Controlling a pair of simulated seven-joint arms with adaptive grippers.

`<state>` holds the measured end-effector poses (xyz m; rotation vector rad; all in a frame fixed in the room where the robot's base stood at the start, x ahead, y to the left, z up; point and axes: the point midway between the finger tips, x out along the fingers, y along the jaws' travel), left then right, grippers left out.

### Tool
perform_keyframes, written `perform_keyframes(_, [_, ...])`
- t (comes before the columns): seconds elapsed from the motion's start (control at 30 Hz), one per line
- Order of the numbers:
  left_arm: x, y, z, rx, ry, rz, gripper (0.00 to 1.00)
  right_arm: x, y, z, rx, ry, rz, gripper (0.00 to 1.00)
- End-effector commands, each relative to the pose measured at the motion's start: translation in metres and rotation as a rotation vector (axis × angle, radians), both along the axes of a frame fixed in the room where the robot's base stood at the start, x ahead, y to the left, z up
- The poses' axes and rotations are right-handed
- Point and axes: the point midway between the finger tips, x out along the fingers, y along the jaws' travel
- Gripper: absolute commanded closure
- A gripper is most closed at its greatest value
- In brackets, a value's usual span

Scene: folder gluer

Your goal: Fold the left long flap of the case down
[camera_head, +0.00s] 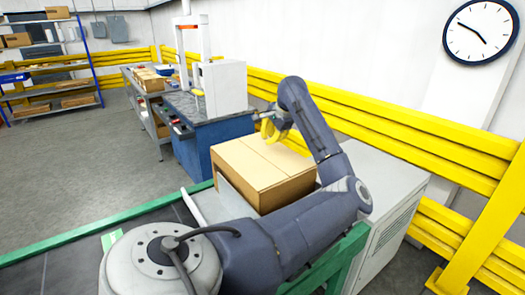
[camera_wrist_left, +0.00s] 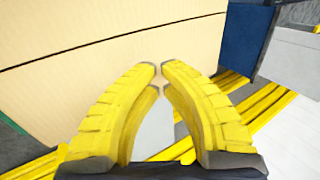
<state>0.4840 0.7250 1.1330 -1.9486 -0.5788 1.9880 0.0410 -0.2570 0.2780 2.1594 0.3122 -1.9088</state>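The case (camera_head: 285,192) is a brown cardboard box on the machine's bed. Its top (camera_head: 250,160) looks covered by flat-lying panels, with a thin dark seam across it. I cannot tell whether every flap lies fully down. My left gripper (camera_head: 270,129) has yellow fingers and is over the far edge of the case. In the left wrist view its fingertips (camera_wrist_left: 161,65) meet, with nothing seen between them. The cardboard (camera_wrist_left: 90,70) with its dark seam fills the upper left of that view, close to the fingers. My right gripper is not in view.
A green rail (camera_head: 80,238) runs along the machine's left side. A grey cabinet (camera_head: 385,205) is right of the case. A blue-based table with a white machine (camera_head: 222,86) is behind it. A yellow barrier (camera_head: 420,135) lines the wall. Grey floor is open at the left.

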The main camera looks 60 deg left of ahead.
Motion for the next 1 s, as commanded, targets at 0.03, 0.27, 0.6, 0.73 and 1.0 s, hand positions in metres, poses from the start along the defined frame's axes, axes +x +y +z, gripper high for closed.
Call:
perform_keyframes(0.03, [0.000, 0.000, 0.006, 0.000, -0.002, 0.000, 1.00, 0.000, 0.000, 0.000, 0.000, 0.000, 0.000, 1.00])
perform_keyframes(0.27, [0.000, 0.000, 0.029, 0.000, -0.001, 0.000, 1.00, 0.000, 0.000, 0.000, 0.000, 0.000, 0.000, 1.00])
perform_keyframes(0.6, [0.000, 0.000, 0.061, -0.001, -0.002, 0.000, 1.00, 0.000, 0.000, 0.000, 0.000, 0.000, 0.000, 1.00])
perform_keyframes(0.73, [0.000, 0.000, 0.069, -0.001, -0.001, 0.000, 1.00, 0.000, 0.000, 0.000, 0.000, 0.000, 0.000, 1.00])
perform_keyframes(1.0, [0.000, 0.000, 0.072, -0.001, 0.000, 0.000, 1.00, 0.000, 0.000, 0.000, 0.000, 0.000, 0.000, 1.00])
